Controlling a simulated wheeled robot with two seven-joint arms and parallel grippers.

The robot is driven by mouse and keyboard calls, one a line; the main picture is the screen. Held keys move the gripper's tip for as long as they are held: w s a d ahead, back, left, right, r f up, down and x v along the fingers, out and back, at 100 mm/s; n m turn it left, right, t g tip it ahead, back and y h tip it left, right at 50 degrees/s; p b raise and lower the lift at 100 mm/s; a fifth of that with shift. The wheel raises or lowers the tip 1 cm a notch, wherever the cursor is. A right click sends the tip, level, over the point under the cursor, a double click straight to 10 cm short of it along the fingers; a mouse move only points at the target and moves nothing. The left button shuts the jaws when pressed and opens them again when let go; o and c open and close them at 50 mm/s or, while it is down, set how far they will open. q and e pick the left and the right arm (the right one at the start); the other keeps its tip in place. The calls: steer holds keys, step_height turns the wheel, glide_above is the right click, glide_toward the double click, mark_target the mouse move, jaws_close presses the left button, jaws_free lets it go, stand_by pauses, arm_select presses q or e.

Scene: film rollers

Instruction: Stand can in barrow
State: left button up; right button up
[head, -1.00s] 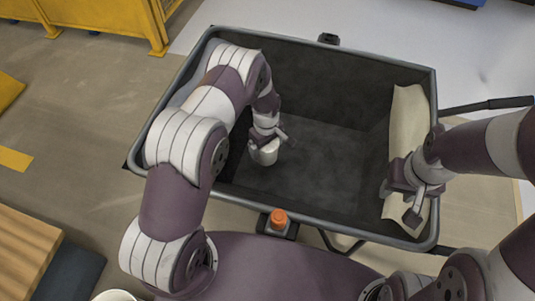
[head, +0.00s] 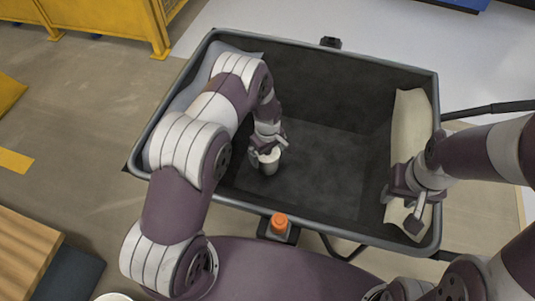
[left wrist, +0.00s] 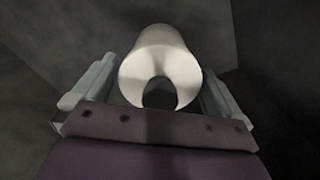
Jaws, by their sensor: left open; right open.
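The barrow (head: 330,216) is a deep dark grey tub with a grey rim, in the middle of the head view. A pale can (head: 269,161) is inside it, left of the middle, and looks upright in the head view. My left gripper (head: 266,152) is down in the barrow at the can, with its jaws open. In the left wrist view the can (left wrist: 160,62) lies between the two fingers (left wrist: 158,95), with a gap on each side. Its contact with the floor is hard to tell. My right gripper (head: 402,208) is open and empty over the barrow's right side.
A cream sheet or bag (head: 411,120) lies along the barrow's right wall. A grey piece (head: 201,84) shows at the left wall, partly behind my left arm. An orange-topped item (head: 279,223) is at the front rim. The barrow's middle floor is clear.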

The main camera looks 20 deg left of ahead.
arm_select(q)
step_height(320, 180, up, 10)
steer(key=shift+f+p, duration=0.1)
steer(key=shift+p, duration=1.05)
steer(key=s+a+r+m, duration=0.2)
steer(key=s+r+m, duration=0.3)
steer(key=s+r, duration=0.4)
steer(key=s+a+r+m+t, duration=0.1)
steer(key=s+r+m, duration=0.4)
steer(key=s+r, duration=0.5)
steer(key=shift+a+r+m, duration=0.3)
steer(key=shift+a+r, duration=0.1)
steer(key=shift+s, duration=0.15)
